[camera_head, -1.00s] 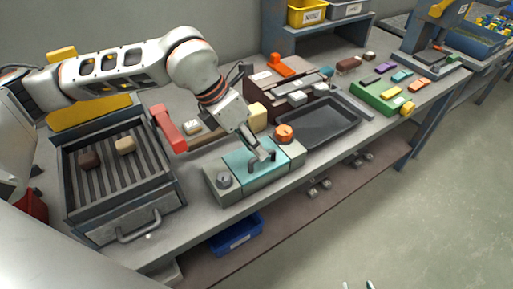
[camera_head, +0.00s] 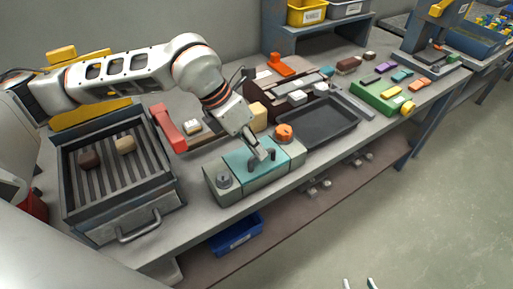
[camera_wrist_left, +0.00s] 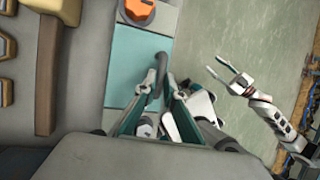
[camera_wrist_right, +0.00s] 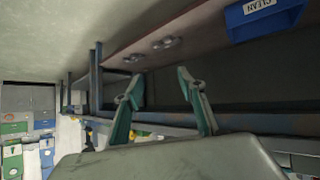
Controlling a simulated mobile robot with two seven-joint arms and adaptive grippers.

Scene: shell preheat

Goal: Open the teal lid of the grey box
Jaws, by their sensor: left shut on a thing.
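The grey box (camera_head: 235,192) stands near the front edge of the bench. Its teal lid (camera_head: 238,158) lies flat on top and looks closed; it also shows in the left wrist view (camera_wrist_left: 125,65). My left gripper (camera_head: 260,157) reaches down over the lid and is shut on its dark handle (camera_wrist_left: 158,72). The fingers hide part of the handle. An orange knob (camera_head: 284,131) and a grey knob (camera_head: 223,178) sit at either end of the box. My right gripper (camera_wrist_right: 155,92) is open and empty, low in front of the bench.
A grill tray with a handle (camera_head: 140,225) stands left of the box, with a red bar (camera_head: 168,128) between. A black tray (camera_head: 325,125) lies to the right. A blue bin (camera_head: 237,233) is on the shelf below. The floor in front is clear.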

